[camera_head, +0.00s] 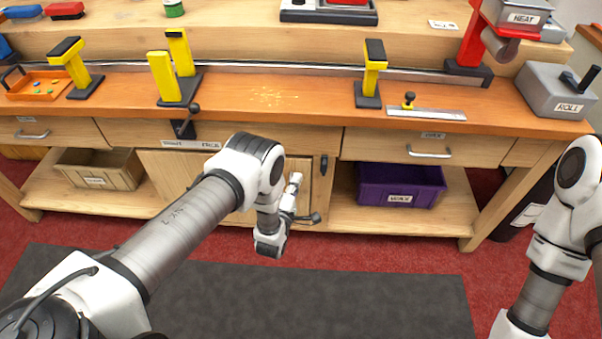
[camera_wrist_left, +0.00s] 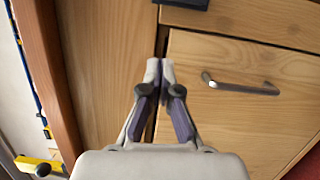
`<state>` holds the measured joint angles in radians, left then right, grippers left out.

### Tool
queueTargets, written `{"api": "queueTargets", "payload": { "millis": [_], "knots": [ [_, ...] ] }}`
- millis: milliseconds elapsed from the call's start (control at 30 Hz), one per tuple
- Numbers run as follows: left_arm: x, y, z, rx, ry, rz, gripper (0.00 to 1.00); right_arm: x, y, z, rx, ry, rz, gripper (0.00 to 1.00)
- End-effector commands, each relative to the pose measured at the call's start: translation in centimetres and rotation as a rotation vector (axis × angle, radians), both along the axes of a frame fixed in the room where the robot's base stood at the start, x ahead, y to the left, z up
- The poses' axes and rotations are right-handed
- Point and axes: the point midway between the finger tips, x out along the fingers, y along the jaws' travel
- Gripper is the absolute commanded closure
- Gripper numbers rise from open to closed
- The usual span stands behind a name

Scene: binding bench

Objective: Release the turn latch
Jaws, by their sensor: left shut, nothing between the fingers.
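The turn latch (camera_head: 324,166) is a small dark upright piece at the right edge of the cabinet door (camera_head: 180,172) under the bench. In the left wrist view, a dark piece (camera_wrist_left: 186,3), probably the same latch, is cut off by the top edge. My left gripper (camera_head: 296,178) is in front of the door, left of the latch and apart from it. The wrist view shows its pale fingertips (camera_wrist_left: 160,70) together and empty, over the seam by the door's edge. A bar handle (camera_wrist_left: 240,85) is on the door. My right gripper is out of view.
A purple bin (camera_head: 400,188) stands on the shelf right of the door, and a wooden bin (camera_head: 100,170) on the left. A drawer handle (camera_head: 430,152) sticks out above the purple bin. Yellow clamps (camera_head: 165,77) stand on the bench top. The grey mat (camera_head: 380,300) is clear.

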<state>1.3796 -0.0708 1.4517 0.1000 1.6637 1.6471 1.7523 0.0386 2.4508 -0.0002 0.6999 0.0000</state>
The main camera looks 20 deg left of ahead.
Motion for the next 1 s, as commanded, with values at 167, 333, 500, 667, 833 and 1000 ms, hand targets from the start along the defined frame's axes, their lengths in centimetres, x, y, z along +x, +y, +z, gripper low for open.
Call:
{"api": "queueTargets", "payload": {
  "millis": [167, 333, 500, 667, 833, 1000],
  "knots": [
    [-3.8, -0.2, -0.1, 0.001, 0.003, 0.0, 1.0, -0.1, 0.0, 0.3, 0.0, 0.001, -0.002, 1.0],
    [-5.4, -0.2, 0.0, 0.001, 0.001, 0.0, 1.0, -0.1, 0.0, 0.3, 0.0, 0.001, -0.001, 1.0],
    [-5.5, -0.2, 0.0, 0.0, -0.001, 0.0, 1.0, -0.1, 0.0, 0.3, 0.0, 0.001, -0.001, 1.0],
    [-5.5, -0.2, 0.0, 0.0, 0.0, 0.0, 1.0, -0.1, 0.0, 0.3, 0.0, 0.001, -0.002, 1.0],
    [-5.5, -0.2, 0.0, 0.0, 0.0, 0.0, 1.0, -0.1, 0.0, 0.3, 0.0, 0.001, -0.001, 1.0],
    [-4.2, 0.0, 2.4, 0.001, -0.031, 0.004, 1.0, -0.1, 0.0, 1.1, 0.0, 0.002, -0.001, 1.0]
  ]
}}
